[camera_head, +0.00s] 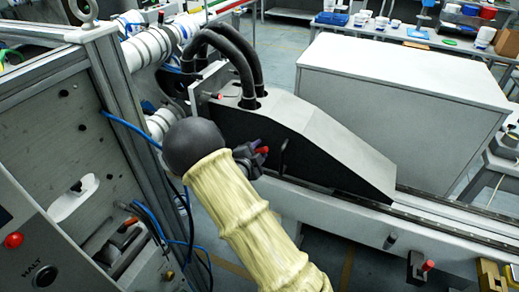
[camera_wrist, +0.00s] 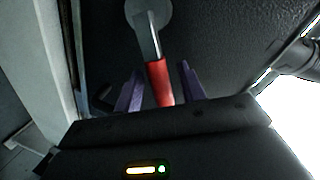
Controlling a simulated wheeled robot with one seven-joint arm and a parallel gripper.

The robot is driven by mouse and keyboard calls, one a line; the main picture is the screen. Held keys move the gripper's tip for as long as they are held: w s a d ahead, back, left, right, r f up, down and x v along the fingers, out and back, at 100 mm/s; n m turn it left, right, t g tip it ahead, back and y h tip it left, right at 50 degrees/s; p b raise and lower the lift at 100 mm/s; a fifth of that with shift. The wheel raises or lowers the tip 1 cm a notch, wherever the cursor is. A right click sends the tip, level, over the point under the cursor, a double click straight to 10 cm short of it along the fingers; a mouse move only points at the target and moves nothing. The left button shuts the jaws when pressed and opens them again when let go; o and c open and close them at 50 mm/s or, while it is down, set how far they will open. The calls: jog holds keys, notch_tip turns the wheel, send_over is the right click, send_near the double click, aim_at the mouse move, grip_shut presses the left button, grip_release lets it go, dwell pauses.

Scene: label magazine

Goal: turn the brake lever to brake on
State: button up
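The brake lever has a grey metal arm on a round grey hub and a red handle (camera_wrist: 160,84), in the middle of the wrist view. My gripper (camera_wrist: 160,70) is open, with one purple finger on each side of the red handle. A gap shows between the handle and each finger, so neither appears to touch it. In the head view my gripper (camera_head: 258,150) is at the dark side of the wedge-shaped machine housing (camera_head: 300,125). A bit of the red handle (camera_head: 263,150) shows there; the rest of the lever is hidden by my gripper and arm.
Thick black hoses (camera_head: 235,50) enter the housing top. A metal frame with a control panel (camera_head: 50,150) stands close on the left. A rail (camera_head: 450,215) runs right from the housing. Another red-tipped lever (camera_head: 428,266) is at lower right. A grey cabinet (camera_head: 400,90) stands behind.

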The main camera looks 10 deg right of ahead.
jog(key=shift+w+d, duration=0.15)
jog(key=shift+w, duration=0.05)
grip_shut()
